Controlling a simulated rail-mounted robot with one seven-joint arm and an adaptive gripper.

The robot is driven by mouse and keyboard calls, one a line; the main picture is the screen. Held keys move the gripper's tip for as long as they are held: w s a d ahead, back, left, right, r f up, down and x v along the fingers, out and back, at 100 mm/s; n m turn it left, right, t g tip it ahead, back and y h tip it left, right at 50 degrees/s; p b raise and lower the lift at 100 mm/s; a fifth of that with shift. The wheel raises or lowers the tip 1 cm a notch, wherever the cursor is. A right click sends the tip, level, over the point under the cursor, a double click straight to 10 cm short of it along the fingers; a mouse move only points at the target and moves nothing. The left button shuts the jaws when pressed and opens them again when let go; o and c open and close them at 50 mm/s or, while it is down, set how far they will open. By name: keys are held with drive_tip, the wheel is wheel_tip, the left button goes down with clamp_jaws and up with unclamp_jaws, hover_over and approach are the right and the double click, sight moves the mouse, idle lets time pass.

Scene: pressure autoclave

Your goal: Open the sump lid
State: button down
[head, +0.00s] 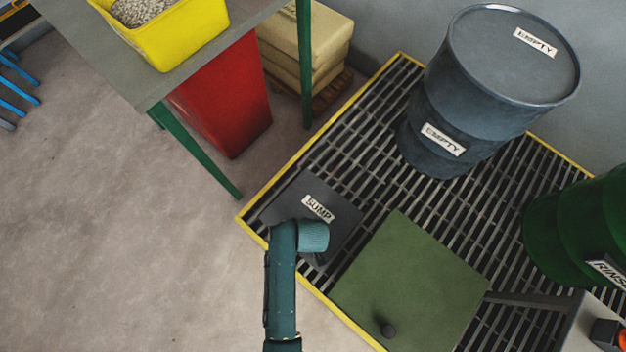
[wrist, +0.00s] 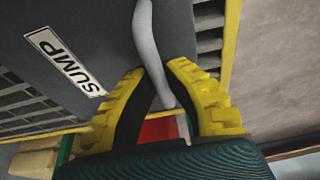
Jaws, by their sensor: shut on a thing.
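The sump lid (head: 338,205) is a dark grey square plate with a white SUMP label, set in the grating near its left corner. My arm covers its lower left part in the head view. In the wrist view the lid (wrist: 100,28) fills the upper left, with a pale grey curved handle (wrist: 146,40) at its right side. My gripper (wrist: 160,75) has its yellow fingers closed on both sides of this handle. The gripper itself is hidden behind my arm in the head view. I cannot tell whether the lid is slightly raised.
A green plate with a dark knob (head: 410,280) lies right of the lid. A blue-grey EMPTY drum (head: 465,105) and a green RINSE drum (head: 575,230) stand on the yellow-edged grating (head: 385,150). A red bin (head: 225,100) stands beneath a table.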

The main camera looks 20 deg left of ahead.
drive_tip(key=shift+w+d+r+p, duration=0.1)
drive_tip(key=shift+w+r+p, duration=0.1)
drive_tip(key=shift+r+p, duration=0.35)
drive_tip(key=shift+w+d+r+p, duration=0.1)
drive_tip(key=shift+w+r+p, duration=0.1)
drive_tip(key=shift+r, duration=0.5)
drive_tip(key=shift+w, duration=0.1)
drive_tip(key=r+p, duration=0.1)
drive_tip(key=w+r+p, duration=0.1)
drive_tip(key=w+d+r+p, duration=0.1)
drive_tip(key=r, duration=0.1)
